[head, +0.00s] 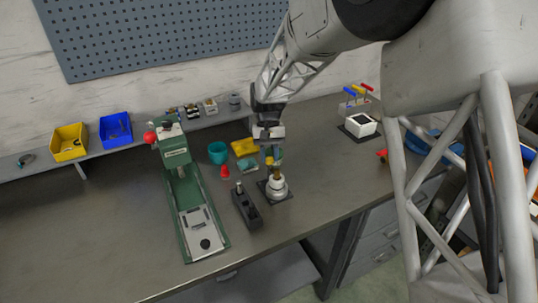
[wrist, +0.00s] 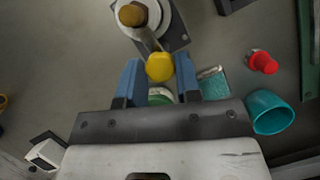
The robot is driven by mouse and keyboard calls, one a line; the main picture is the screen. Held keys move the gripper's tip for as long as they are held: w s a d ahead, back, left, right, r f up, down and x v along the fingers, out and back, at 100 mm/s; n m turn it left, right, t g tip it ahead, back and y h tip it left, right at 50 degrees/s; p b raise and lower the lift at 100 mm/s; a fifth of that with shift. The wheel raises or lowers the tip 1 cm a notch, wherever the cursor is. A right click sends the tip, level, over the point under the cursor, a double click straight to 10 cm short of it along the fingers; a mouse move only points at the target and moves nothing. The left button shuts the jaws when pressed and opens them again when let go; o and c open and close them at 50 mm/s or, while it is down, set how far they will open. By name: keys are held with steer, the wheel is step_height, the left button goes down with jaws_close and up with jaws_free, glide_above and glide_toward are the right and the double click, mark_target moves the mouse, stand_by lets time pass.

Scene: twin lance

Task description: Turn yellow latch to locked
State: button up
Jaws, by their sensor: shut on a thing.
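The latch fixture (head: 277,188) is a pale round body on a dark square plate, with a brown top; it also shows at the top of the wrist view (wrist: 153,22). A lever runs from it to a yellow rounded knob, the yellow latch (wrist: 160,67). My gripper (wrist: 159,72) has its two blue fingers on either side of this knob and is shut on it. In the head view my gripper (head: 272,153) points down just above and behind the fixture, and hides much of the latch there.
Close by are a black tool (head: 246,206), a red cone (head: 224,172), a teal cup (head: 218,153) and a yellow object (head: 243,147). A long green machine (head: 188,215) stands to the left. A white box (head: 360,125) is at the right. The bench between box and fixture is clear.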

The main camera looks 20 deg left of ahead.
stand_by(0.3)
steer(key=o, duration=0.9)
steer(key=v, duration=0.7)
steer(key=shift+w+r, duration=0.15)
steer(key=shift+r, duration=0.25)
steer(key=shift+d, duration=0.15)
